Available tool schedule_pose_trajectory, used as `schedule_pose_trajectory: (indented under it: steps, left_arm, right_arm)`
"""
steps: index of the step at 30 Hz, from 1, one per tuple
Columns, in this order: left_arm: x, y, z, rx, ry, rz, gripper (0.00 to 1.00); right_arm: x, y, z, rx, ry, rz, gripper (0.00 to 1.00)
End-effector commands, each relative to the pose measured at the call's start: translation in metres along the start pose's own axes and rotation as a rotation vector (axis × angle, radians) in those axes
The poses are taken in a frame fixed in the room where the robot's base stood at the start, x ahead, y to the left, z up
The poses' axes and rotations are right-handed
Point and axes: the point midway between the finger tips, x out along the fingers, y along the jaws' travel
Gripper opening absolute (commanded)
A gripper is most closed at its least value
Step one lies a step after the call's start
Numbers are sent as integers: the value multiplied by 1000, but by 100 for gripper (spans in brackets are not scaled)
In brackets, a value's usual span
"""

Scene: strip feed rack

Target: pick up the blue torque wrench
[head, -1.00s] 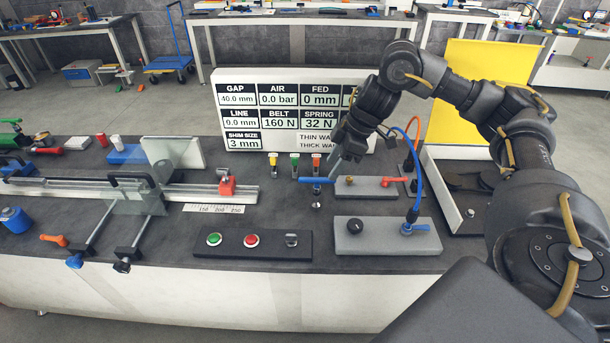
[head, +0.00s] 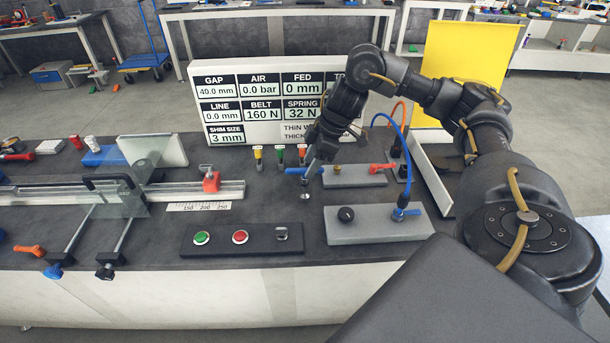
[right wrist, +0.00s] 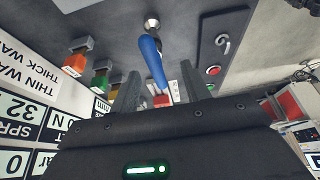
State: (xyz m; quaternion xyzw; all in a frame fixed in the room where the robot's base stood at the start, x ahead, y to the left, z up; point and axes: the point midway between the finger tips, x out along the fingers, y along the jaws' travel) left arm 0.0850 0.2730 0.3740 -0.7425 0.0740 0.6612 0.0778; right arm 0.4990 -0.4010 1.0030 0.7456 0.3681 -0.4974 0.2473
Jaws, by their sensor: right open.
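The blue torque wrench (head: 301,171) is at the back of the dark bench top, in front of the row of coloured tags. In the right wrist view its blue handle (right wrist: 152,58) runs from a round silver end towards the space between my fingers. My right gripper (head: 311,160) is open, just above and at the right end of the handle in the head view. In the right wrist view the open fingers (right wrist: 158,88) stand either side of the handle's near end, which is partly hidden. I cannot tell whether they touch it. My left gripper is not in view.
A display board (head: 255,133) stands behind the wrench. A grey block with a red lever (head: 355,176) is close right, and a grey block with a black knob (head: 366,229) is in front of it. A dark button panel (head: 262,240) lies front left. Blue and orange hoses rise at right.

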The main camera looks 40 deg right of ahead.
Motion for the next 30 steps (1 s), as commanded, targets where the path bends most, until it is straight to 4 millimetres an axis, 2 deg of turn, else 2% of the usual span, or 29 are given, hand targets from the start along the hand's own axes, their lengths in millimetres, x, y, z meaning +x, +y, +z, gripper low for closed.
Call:
schedule_pose_trajectory:
  steps: [1, 9, 17, 20, 28, 30]
  left_arm:
    - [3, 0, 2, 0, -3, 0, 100]
    - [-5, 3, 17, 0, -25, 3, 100]
    - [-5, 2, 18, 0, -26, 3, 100]
    - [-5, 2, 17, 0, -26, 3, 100]
    - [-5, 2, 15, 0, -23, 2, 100]
    - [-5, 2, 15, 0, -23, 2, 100]
  right_arm:
    - [10, 0, 1, 1, -1, -6, 47]
    - [42, 5, 0, -1, -2, -4, 47]
    - [46, 5, 1, -1, 0, -3, 47]
    - [46, 5, 0, -1, 0, -3, 36]
    - [46, 5, 0, -1, 0, -3, 1]
    - [46, 5, 0, -1, 1, -2, 0]
